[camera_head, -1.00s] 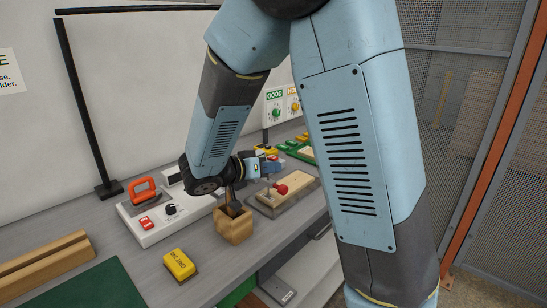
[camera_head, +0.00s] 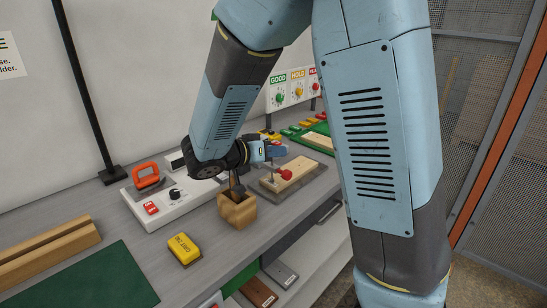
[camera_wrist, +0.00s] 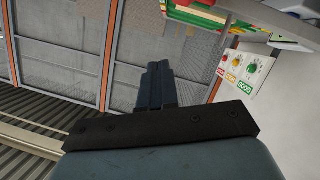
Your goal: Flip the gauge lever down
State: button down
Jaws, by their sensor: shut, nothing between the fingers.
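A grey block with a pale wooden board (camera_head: 297,168) stands on the bench. A red knob (camera_head: 285,175) on a thin metal stem rises at its near left side; this looks like the gauge lever, but its exact angle is too small to tell. My gripper (camera_head: 277,151) is just above and behind the red knob, apart from it as far as I can see. In the wrist view my gripper (camera_wrist: 158,72) has its two dark blue fingers together, with nothing between them. The lever does not show in the wrist view.
A white box with an orange handle (camera_head: 146,176) stands left of my arm. A wooden holder (camera_head: 237,211) with dark tools is in front. A yellow block (camera_head: 184,248) lies nearer. Signs with dials (camera_head: 297,88) stand at the back, beyond a green tray (camera_head: 318,129).

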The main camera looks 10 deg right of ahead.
jog(key=s+d+r+v, duration=0.1)
jog(key=v, duration=1)
jog(key=shift+s+r, duration=0.25)
jog(key=shift+r, duration=0.1)
jog(key=shift+d, duration=0.15)
jog(key=s+d+n+g+y, duration=0.2)
jog(key=s+d+g+y, duration=0.35)
jog(key=d, duration=0.65)
jog(key=s+d+r+n+t+y, duration=0.4)
jog(key=s+n+y, duration=0.1)
jog(key=s+y, duration=0.3)
jog(key=shift+s+d+r+n+t, duration=0.2)
jog(key=shift+s+r+n+t, duration=0.15)
jog(key=shift+r+n, duration=0.05)
